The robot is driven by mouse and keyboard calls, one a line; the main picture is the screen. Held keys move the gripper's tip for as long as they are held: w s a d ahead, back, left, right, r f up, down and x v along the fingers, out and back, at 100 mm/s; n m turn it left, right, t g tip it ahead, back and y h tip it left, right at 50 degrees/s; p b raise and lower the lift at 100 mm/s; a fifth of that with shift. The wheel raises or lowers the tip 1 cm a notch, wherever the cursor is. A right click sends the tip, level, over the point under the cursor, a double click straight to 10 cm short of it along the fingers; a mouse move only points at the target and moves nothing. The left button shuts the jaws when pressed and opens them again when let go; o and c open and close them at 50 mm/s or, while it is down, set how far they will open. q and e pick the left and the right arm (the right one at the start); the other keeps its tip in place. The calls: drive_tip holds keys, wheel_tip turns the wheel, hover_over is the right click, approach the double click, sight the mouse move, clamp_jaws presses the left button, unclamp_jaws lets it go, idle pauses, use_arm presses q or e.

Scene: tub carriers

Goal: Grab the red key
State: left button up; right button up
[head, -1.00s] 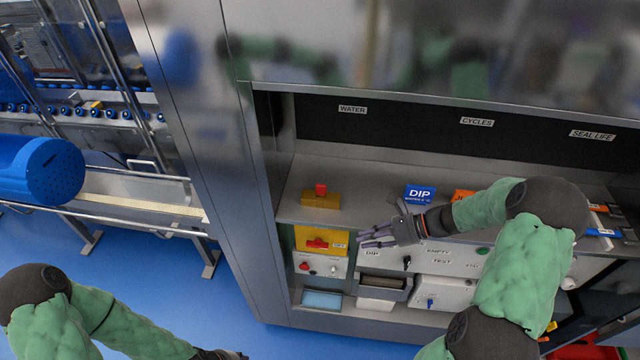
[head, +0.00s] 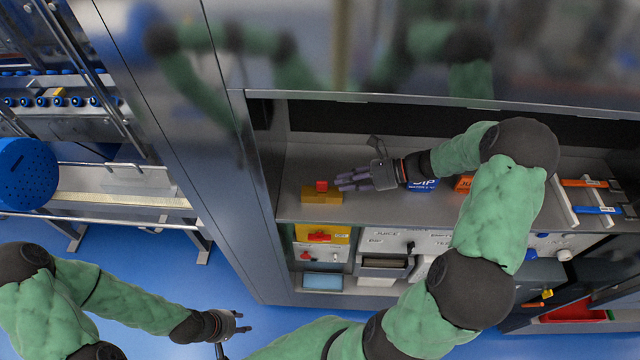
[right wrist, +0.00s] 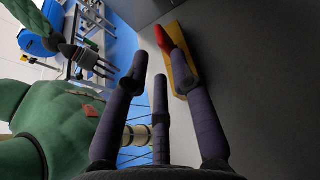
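The red key (head: 321,186) stands on top of a yellow block (head: 322,196) on the left part of the steel shelf. It also shows in the right wrist view (right wrist: 161,38), beyond the fingertips on its yellow block (right wrist: 184,66). My right gripper (head: 346,182) is just right of the key, its fingers spread and pointing left at it, apart from the yellow block as far as I can tell. It is open and empty. My left gripper (head: 240,322) hangs low over the blue floor, away from the shelf; its fingers look parted with nothing between them.
A blue DIP box (head: 422,186) and an orange box (head: 463,184) stand on the shelf behind my right arm. Below is a panel with a yellow-backed red switch (head: 320,237) and a drawer (head: 384,266). Orange and blue handled bars (head: 590,183) lie at the right.

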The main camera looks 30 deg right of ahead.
sight(320, 191)
drive_tip(key=shift+p+x, duration=0.6)
drive_tip(key=shift+x, duration=3.3)
clamp_jaws()
